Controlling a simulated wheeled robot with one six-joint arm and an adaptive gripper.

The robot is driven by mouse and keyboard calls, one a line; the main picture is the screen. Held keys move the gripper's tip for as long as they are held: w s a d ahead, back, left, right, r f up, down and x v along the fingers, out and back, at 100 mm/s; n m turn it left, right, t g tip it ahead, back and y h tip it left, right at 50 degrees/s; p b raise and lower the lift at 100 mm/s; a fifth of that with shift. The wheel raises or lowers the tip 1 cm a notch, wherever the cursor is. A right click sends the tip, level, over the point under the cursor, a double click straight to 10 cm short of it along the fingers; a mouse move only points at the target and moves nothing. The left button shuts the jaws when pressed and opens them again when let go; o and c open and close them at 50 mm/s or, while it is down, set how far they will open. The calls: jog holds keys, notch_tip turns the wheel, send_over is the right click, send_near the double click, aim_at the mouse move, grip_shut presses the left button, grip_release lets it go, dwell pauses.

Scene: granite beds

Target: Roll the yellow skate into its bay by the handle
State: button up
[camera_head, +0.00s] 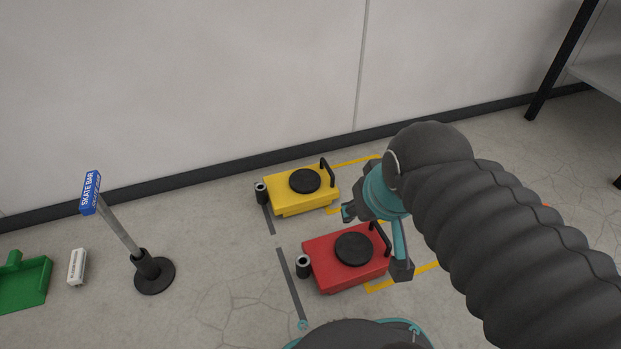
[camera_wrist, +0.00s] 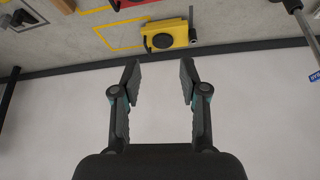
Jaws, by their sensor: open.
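The yellow skate (camera_head: 289,201), a low block with a black disc on top, sits on the floor near the wall. Its upright black handle (camera_head: 327,171) is at its right end. The yellow-outlined bay (camera_head: 355,162) lies just right of it, partly hidden by my arm. The skate also shows at the top of the wrist view (camera_wrist: 176,38), beside its bay outline (camera_wrist: 113,48). My gripper (camera_head: 375,241) is in front and to the right of the yellow skate, apart from its handle. In the wrist view my gripper (camera_wrist: 160,68) is open with nothing between the fingers.
A red skate (camera_head: 325,276) with a black handle (camera_head: 380,241) stands nearby, close to my gripper in the picture. Dark floor strips (camera_head: 289,284) run left of the skates. A sign post (camera_head: 119,231), white block (camera_head: 77,267) and green tray (camera_head: 25,288) stand left. A shelf (camera_head: 600,72) is right.

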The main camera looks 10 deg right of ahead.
jog(key=m+g+y+p, duration=0.2)
jog(key=m+p, duration=0.7)
jog(key=m, duration=2.5)
send_near(328, 166)
jog(key=shift+m+t+y, duration=0.3)
jog(key=shift+y, duration=0.1)
jog(key=x, duration=0.3)
jog(key=b+x, duration=0.1)
jog(key=x, duration=0.4)
jog(key=shift+s+d+f, duration=0.1)
jog(key=shift+d+f, duration=0.15)
jog(key=shift+f, duration=0.2)
grip_shut()
